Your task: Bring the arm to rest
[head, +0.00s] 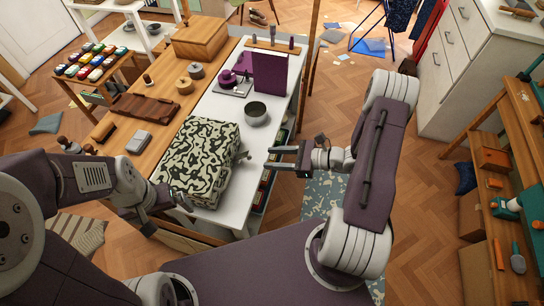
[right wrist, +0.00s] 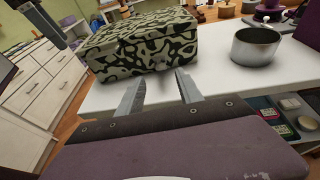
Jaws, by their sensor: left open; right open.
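A purple panel (head: 270,72) stands farther back. A wooden workbench (head: 170,105) adjoins on the left. Shelves with tools (head: 500,175) stand at the right; floor between is open.

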